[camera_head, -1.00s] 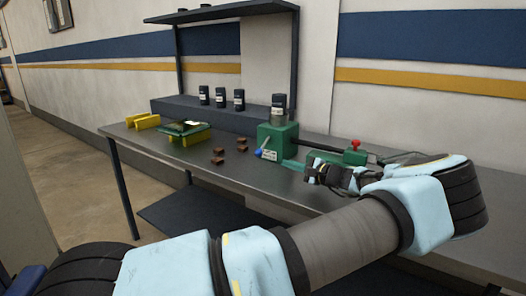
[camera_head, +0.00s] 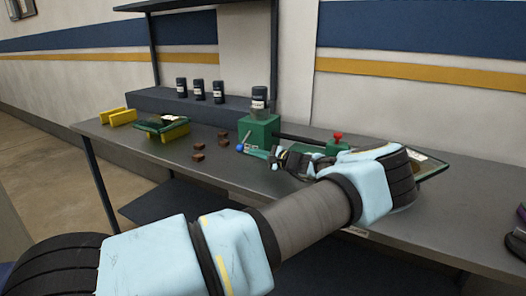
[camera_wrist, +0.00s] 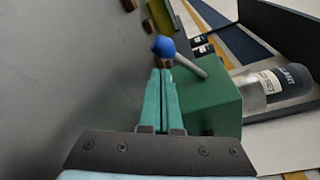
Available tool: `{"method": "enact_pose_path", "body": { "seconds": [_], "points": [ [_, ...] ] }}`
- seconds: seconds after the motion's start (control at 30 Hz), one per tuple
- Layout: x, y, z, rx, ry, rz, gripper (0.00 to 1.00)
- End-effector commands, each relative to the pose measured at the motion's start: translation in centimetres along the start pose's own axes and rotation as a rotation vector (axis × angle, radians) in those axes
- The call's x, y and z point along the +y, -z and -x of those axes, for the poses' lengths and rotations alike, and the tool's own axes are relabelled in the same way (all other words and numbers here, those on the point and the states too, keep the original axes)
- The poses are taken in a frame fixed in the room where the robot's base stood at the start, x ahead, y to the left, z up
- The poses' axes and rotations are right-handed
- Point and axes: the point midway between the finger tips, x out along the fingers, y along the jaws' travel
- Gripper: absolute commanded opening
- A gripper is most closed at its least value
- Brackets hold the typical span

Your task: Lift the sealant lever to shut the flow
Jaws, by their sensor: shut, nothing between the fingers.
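The sealant lever has a blue ball knob (camera_head: 240,147) on a thin grey rod, at the front of a green dispenser box (camera_head: 259,131) on the bench. In the wrist view the knob (camera_wrist: 163,46) lies just beyond the fingertips, and its rod slopes down right to the green box (camera_wrist: 208,102). My gripper (camera_head: 248,150) is shut and empty, its teal fingers alongside the box's front. In the wrist view the closed fingertips (camera_wrist: 161,72) are close below the knob; whether they touch it I cannot tell.
A labelled dark bottle (camera_head: 259,101) stands upside down on the box. Several small brown blocks (camera_head: 198,151) lie to its left. A green-topped part on a yellow stand (camera_head: 164,127) is further left. A red-knobbed green fixture (camera_head: 337,146) is at right. Several black bottles stand on the rear ledge.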

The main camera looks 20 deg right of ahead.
Motion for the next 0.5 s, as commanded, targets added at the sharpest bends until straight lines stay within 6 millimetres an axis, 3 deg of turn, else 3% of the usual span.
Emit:
{"method": "enact_pose_path", "body": {
  "seconds": [0.2,0.5],
  "points": [
    [-0.2,-0.1,-2.8,-0.001,0.000,0.000,0.00],
    [0.0,0.0,-3.6,0.001,0.000,0.000,0.00]
  ]
}}
